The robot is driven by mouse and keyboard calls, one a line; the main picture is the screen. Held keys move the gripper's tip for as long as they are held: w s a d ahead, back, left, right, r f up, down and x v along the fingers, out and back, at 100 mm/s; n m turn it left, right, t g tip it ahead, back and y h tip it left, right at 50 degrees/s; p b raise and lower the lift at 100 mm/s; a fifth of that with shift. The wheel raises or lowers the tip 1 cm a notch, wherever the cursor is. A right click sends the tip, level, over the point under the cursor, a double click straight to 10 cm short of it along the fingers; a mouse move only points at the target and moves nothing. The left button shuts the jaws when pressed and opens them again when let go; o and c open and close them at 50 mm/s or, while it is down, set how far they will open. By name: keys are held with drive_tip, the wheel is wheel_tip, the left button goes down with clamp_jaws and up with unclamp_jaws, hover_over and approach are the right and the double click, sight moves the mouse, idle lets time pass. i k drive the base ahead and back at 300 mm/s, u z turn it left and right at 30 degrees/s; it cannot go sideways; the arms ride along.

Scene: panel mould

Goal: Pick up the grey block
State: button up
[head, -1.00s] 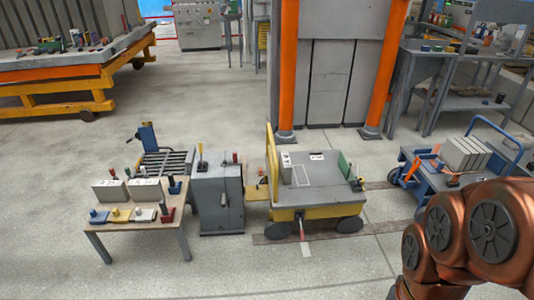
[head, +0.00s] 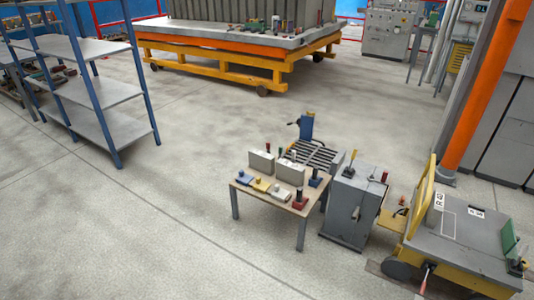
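Two pale grey blocks stand upright side by side on a small wooden table. One is the left block (head: 261,162) and the other is the right block (head: 289,173). The table (head: 268,203) also bears small coloured pieces with knobs in front of the blocks. A light grey block-like piece with a label (head: 438,202) shows on the yellow cart at the right. I cannot tell which of these is the grey block of the task. My gripper is not in view.
A grey cabinet (head: 345,213) stands right of the table, with a yellow cart (head: 455,262) beyond it. Blue-framed shelves (head: 108,95) stand at the left. A large orange and yellow platform (head: 225,57) is at the back. The floor (head: 120,210) left of the table is clear.

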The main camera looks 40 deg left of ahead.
sight(287, 172)
drive_tip(key=u, duration=1.8)
drive_tip(key=i, duration=2.85)
drive_tip(key=z, duration=0.05)
